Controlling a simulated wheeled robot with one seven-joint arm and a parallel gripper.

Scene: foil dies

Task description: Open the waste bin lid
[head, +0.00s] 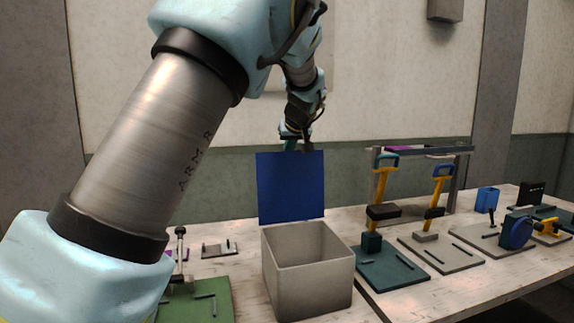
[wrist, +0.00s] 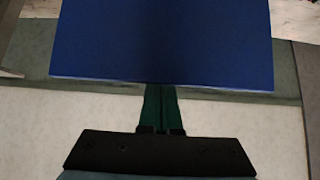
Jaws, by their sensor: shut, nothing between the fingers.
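The waste bin is a grey, open-topped box (head: 308,282) at the front of the table in the head view. Its blue lid (head: 290,188) stands about upright at the back rim, so the inside of the bin shows. The lid also fills the top of the wrist view (wrist: 165,40). My gripper (head: 291,146) is at the lid's top edge. In the wrist view its green fingers (wrist: 160,100) are shut together with nothing between them. They reach up to the lid's edge, and their tips are hidden there. I cannot tell whether they touch the lid.
A green plate (head: 195,302) with small metal parts lies left of the bin. A wall is behind the table.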

